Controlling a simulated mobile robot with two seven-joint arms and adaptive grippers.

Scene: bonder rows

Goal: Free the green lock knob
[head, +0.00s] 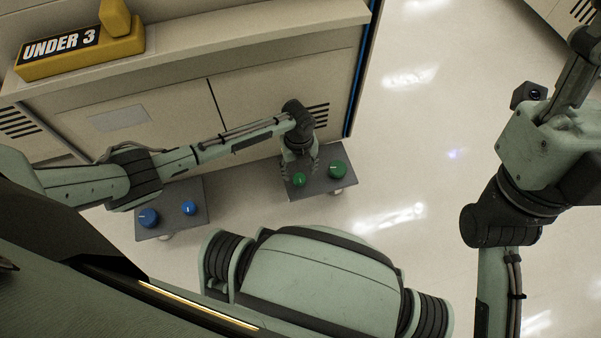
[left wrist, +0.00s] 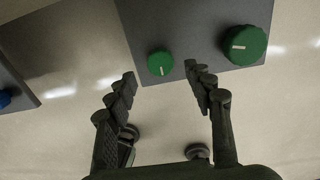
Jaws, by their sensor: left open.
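Two green knobs with white marks sit on a grey plate (head: 318,185), a smaller one (head: 299,180) and a larger one (head: 337,169) to its right. I cannot tell by label which is the lock knob. My left gripper (head: 300,171) is open and empty at the smaller knob, its fingers pointing down to it. In the left wrist view the smaller knob (left wrist: 160,62) lies just beyond the gap between the open fingertips (left wrist: 160,73), and the larger knob (left wrist: 243,45) is right of them. Contact cannot be seen. My right arm is at the right; its gripper does not show.
A second grey plate (head: 183,222) with two blue knobs (head: 148,217) (head: 189,208) is to the left. A pale cabinet (head: 265,95) stands behind both plates. A yellow block reading "UNDER 3" (head: 80,52) is on its top. The floor to the right is clear.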

